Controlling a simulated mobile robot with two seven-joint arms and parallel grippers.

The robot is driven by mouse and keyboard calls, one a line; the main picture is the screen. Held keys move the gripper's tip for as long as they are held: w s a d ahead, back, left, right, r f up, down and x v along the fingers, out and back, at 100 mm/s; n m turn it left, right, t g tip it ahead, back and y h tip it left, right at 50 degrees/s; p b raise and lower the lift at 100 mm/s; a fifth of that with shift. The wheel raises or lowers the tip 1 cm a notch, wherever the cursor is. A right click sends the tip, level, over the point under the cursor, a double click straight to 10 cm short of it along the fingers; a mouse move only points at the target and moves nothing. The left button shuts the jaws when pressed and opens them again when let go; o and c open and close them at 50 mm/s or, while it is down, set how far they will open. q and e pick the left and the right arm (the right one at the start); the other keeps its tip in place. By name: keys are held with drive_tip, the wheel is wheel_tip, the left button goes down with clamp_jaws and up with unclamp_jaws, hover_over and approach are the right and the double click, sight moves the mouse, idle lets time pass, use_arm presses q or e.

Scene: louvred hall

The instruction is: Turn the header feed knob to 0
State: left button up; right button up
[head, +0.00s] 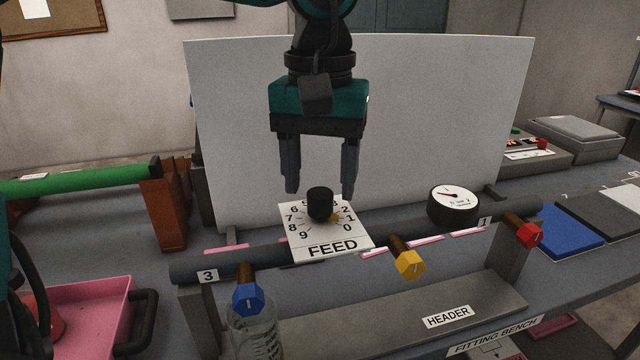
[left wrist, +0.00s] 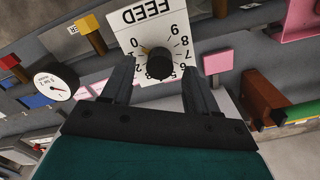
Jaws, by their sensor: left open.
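The feed knob (head: 320,203) is a black cylinder on a white dial plate (head: 300,246) marked FEED, with digits around it. Its small yellow pointer (head: 335,217) is on the right side, near the 1; the exact reading is hard to tell. In the left wrist view the knob (left wrist: 160,65) and pointer (left wrist: 146,49) show upside down. My left gripper (head: 320,192) points down, open and empty, one finger on each side of the knob with gaps. Its fingers also show in the left wrist view (left wrist: 168,66). My right gripper is out of view.
The dial sits on a dark header pipe (head: 400,225) with a gauge (head: 454,203) and blue (head: 248,298), yellow (head: 410,264) and red (head: 530,235) valve ends. A pale panel (head: 430,120) stands behind. A pink tray (head: 95,310) is at left.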

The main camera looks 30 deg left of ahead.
sight(320, 193)
use_arm(q)
wheel_tip(320, 193, up, 11)
drive_tip(key=p, duration=0.1)
drive_tip(key=shift+f, duration=0.15)
idle(0.5)
